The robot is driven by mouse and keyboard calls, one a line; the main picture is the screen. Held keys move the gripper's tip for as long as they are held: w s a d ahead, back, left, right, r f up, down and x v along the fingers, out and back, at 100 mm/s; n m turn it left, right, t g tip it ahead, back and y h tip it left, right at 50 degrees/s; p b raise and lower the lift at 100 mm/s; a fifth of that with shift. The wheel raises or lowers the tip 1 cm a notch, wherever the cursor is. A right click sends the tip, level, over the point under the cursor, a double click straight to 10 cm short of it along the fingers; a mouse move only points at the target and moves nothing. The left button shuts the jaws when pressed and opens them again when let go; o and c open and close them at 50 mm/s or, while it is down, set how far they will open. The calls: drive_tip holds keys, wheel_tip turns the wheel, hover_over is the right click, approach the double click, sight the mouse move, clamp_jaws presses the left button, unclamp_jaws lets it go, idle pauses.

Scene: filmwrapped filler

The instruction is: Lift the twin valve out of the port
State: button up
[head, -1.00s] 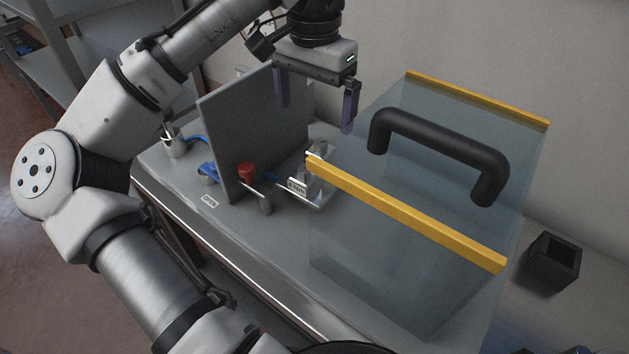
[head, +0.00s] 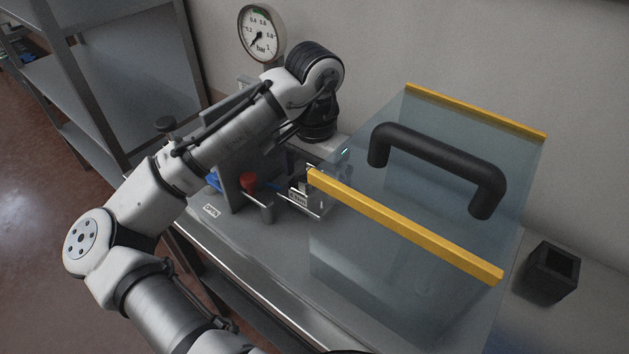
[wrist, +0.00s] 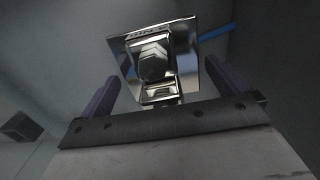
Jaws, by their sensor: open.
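A shiny metal fitting with a hex top (wrist: 153,62), which I take to be the twin valve, stands on a square metal plate in the wrist view. My gripper (wrist: 161,72) is open, with one dark finger on each side of the fitting and a gap on both sides. In the head view my gripper (head: 318,150) is lowered over the metal bracket (head: 308,205) beside the clear cover. Its fingers and the fitting are mostly hidden there. The port itself cannot be made out.
A clear box-like cover (head: 400,240) with yellow edges and a black handle (head: 440,155) stands close on the right. A black open box (head: 552,270) sits far right.

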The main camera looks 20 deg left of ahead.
drive_tip(key=shift+f, duration=0.2)
drive_tip(key=c, duration=1.4)
drive_tip(key=shift+c, duration=0.3)
drive_tip(key=shift+r, duration=0.15)
